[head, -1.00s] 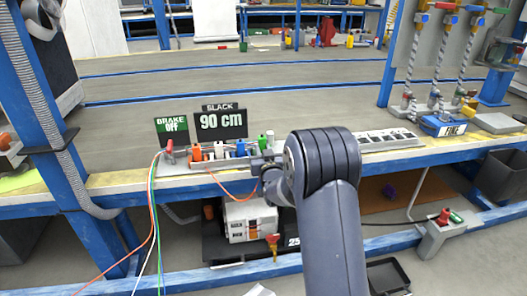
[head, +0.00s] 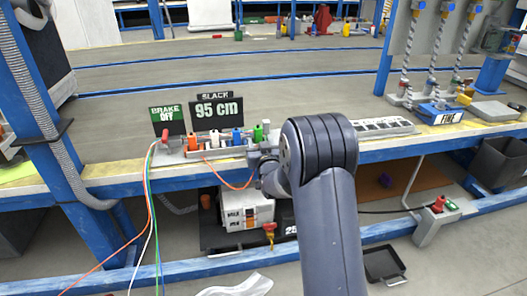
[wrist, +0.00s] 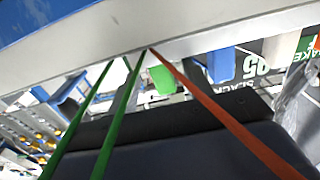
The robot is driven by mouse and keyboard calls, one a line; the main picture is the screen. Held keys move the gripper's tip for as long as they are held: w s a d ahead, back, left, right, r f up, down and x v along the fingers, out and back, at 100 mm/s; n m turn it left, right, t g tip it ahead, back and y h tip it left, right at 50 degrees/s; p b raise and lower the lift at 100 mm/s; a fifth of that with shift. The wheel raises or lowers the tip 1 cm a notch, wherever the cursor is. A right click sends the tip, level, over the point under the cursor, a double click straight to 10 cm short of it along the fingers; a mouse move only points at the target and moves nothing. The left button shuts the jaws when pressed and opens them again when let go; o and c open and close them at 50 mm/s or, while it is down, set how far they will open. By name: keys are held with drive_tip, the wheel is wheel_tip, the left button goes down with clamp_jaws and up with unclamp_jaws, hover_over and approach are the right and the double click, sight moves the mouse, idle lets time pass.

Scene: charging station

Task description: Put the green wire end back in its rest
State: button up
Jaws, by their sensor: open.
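The row of coloured wire ends (head: 214,140) stands along the front edge of the bench: orange, white, blue and green. The green one (head: 258,133) is at the right end, close to my gripper (head: 262,158), and looks upright; I cannot tell how it is seated. My gripper is open beside the bench edge, its fingers mostly hidden by my arm. In the wrist view, the green end (wrist: 162,80) and blue end (wrist: 222,65) appear upside down. Green strands (wrist: 118,120) and an orange wire (wrist: 215,110) cross that view.
Signs read "BRAKE OFF" (head: 167,120) and "SLACK 95 cm" (head: 217,113). A grey slotted strip (head: 383,127) lies to the right.

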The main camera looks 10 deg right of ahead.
drive_tip(key=s+p, duration=0.2)
drive_tip(key=s, duration=0.7)
drive_tip(key=shift+s, duration=0.4)
drive_tip(key=w+b, duration=0.2)
drive_tip(key=w, duration=0.8)
drive_tip(key=shift+w+b, duration=0.3)
drive_tip(key=shift+w+r, duration=0.15)
drive_tip(key=shift+w, duration=0.05)
drive_tip(key=shift+s+r+p, duration=0.1)
drive_tip(key=shift+r+p, duration=0.1)
drive_tip(key=shift+p, duration=0.2)
